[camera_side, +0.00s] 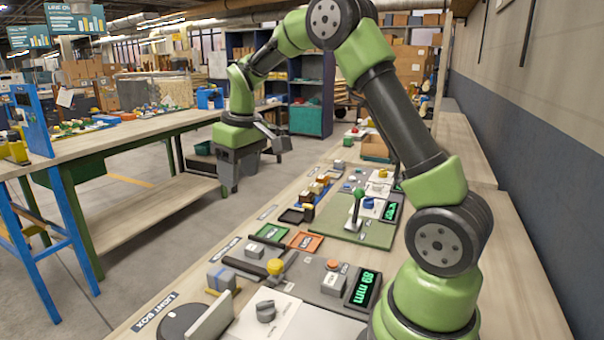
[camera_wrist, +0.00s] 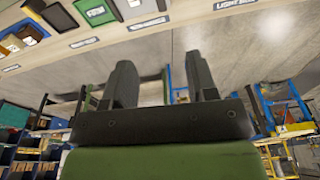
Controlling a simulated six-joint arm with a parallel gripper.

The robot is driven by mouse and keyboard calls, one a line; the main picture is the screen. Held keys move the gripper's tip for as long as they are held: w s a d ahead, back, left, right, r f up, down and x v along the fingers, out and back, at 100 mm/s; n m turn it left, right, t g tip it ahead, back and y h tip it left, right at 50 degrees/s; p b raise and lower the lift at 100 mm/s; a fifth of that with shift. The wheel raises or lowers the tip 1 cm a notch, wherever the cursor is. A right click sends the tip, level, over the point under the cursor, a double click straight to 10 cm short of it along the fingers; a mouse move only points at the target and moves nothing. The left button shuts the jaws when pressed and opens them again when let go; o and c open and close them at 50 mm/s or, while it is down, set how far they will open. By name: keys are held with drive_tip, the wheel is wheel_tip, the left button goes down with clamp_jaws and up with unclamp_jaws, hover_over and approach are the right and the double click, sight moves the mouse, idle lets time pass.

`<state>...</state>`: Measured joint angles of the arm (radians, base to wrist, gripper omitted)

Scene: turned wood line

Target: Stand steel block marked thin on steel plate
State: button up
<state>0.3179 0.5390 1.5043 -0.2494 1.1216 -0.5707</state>
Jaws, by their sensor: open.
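My gripper (camera_side: 255,158) hangs at the far left of the bench, over the aisle and well away from the items on it. In the wrist view my gripper (camera_wrist: 162,85) shows two dark fingers apart with nothing between them. A small pale grey block (camera_side: 333,284) with a dark mark stands on a grey plate (camera_side: 312,276) beside a green-lit display; the mark is too small to read. Another grey block (camera_side: 254,250) lies farther back near the coloured trays. I cannot tell which block is marked thin, nor be sure which plate is the steel one.
The display (camera_side: 363,289) stands at the plate's right. A round dark disc (camera_side: 185,322) is at the front. A second table (camera_side: 120,135) stands across the aisle.

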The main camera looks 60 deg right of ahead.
drive_tip(key=s+a+r+m+t, duration=0.1)
drive_tip(key=s+a+r+t, duration=0.2)
drive_tip(key=s+a+r, duration=0.65)
drive_tip(key=s+a+m+t+y, duration=0.2)
drive_tip(key=s+a, duration=0.2)
drive_tip(key=s, duration=0.7)
drive_tip(key=shift+s+f, duration=0.2)
drive_tip(key=shift+f, duration=0.2)
drive_tip(key=shift+c, duration=0.3)
